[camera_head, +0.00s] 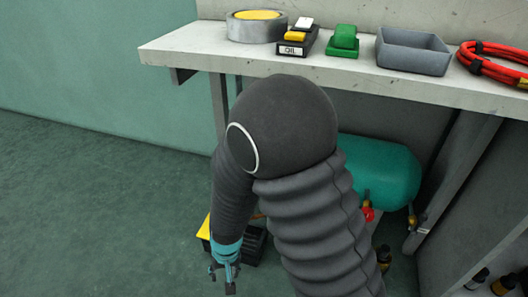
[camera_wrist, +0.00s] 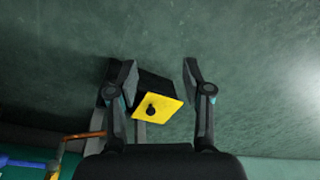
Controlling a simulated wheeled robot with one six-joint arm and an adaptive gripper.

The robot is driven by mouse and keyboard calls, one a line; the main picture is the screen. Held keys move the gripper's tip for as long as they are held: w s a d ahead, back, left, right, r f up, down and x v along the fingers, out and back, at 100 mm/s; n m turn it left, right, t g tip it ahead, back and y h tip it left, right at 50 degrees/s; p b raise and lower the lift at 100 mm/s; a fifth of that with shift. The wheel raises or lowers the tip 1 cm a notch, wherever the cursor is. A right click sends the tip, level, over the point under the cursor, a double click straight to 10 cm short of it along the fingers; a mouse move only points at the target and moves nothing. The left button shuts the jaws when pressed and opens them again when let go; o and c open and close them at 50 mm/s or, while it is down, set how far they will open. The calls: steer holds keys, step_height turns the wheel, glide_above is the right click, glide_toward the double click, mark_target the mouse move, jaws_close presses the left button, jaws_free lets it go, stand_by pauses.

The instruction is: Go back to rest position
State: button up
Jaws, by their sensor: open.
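My gripper (camera_head: 224,277) hangs low at the left of my dark arm in the head view, above the floor in front of the bench. In the wrist view my gripper (camera_wrist: 161,85) has its two fingers spread apart, with nothing held between them. A black box with a yellow top (camera_wrist: 152,107) shows beyond and between the fingers. It is also partly visible in the head view (camera_head: 204,228), beside and behind my gripper. My arm hides part of it. The distance between fingers and box is hard to tell.
A teal tank (camera_head: 378,170) sits below. The floor at left (camera_head: 90,210) is clear.

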steer(key=s+d+r+m+t+p, duration=0.1)
steer(key=s+d+r+t+p, duration=0.1)
steer(key=d+r, duration=0.7)
steer(key=s+d+r+m+t+h+p, duration=0.1)
steer(key=s+d+r+p, duration=0.1)
steer(key=d+r, duration=0.7)
steer(key=s+d+r+m+t+p, duration=0.1)
steer(key=d+r, duration=0.8)
steer(key=r, duration=1.1)
steer(key=shift+s+r+t+p, duration=0.4)
steer(key=shift+s+t+p, duration=0.05)
steer(key=shift+s+t, duration=0.35)
steer(key=shift+c, duration=0.8)
steer(key=shift+a, duration=0.15)
